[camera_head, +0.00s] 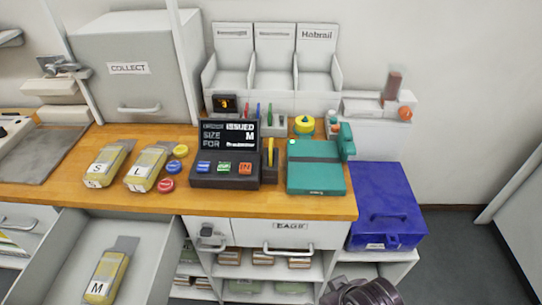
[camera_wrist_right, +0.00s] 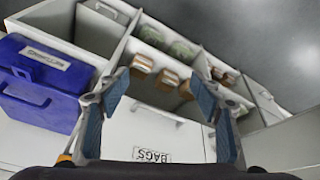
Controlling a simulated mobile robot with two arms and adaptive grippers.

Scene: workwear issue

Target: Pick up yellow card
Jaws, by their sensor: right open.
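A thin yellow upright piece (camera_head: 270,151), which looks like the yellow card seen nearly edge-on, stands in a small dark holder (camera_head: 269,174) on the wooden counter. The holder is between the black terminal and the teal box. My right gripper (camera_wrist_right: 160,90) is open and empty in the right wrist view, in front of the shelves and the BAGS drawer. In the head view only a dark part of my right arm shows at the bottom edge, below the counter. The yellow card does not show in the right wrist view. My left gripper is not in view.
The terminal (camera_head: 225,175) with coloured buttons is left of the holder; the teal box (camera_head: 316,178) is right. Yellow-and-grey packs (camera_head: 149,166) lie further left. An open drawer (camera_head: 52,262) juts out below. A blue case (camera_head: 387,205) stands right of the counter.

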